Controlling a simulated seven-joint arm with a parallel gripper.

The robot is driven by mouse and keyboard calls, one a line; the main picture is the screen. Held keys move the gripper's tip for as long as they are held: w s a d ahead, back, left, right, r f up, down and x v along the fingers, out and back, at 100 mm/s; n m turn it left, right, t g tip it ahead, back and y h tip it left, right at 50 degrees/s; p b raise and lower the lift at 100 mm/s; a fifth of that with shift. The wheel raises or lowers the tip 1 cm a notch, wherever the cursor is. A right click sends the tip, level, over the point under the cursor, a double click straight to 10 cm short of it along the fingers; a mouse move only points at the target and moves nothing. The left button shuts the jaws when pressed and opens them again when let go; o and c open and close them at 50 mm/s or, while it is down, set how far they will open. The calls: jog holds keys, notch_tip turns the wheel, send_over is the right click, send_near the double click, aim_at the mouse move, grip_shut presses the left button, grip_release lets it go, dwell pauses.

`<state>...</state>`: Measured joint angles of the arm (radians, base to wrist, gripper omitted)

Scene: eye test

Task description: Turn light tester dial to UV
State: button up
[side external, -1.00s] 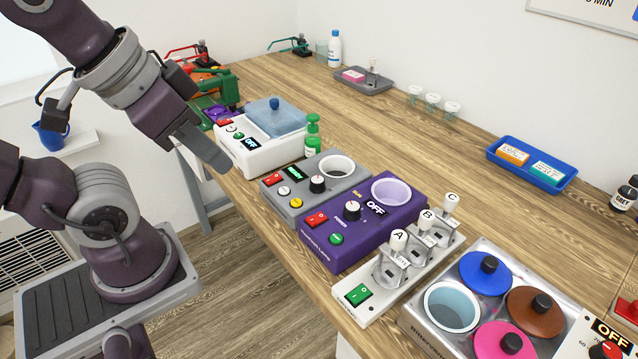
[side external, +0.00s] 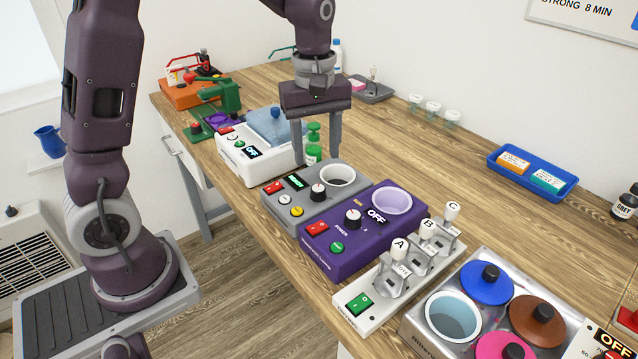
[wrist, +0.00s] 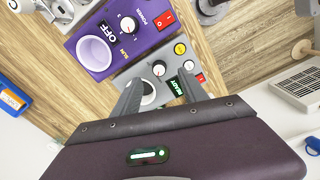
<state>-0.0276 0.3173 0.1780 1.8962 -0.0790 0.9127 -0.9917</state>
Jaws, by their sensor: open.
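A grey unit (side external: 292,214) stands on the bench with a black, white-topped dial (side external: 318,192), a round well and a lit green READY display. In the wrist view its dial (wrist: 158,68) shows just beyond my fingertips. A purple unit (side external: 340,262) beside it has a similar dial (side external: 353,219), a pale well and an OFF display; this dial also shows in the wrist view (wrist: 128,25). I cannot read which unit is the light tester or where UV is.
A white unit with a blue lid (side external: 275,124) and a green bottle (side external: 313,142) stand close behind my fingers. A rack of levers (side external: 395,275) and a metal bath (side external: 415,325) stand at the front right.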

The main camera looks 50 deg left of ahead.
aim_at(319, 188)
jog(key=f, duration=0.1)
jog(key=w+f+n, duration=0.1)
jog(key=a+f, duration=0.1)
jog(key=shift+w+f+n+g, duration=0.15)
jog(key=shift+w+n+g, duration=0.15)
notch_tip(319, 188, down, 7)
jog(key=shift+s+r, duration=0.1)
jog(key=shift+r, duration=0.05)
grip_shut()
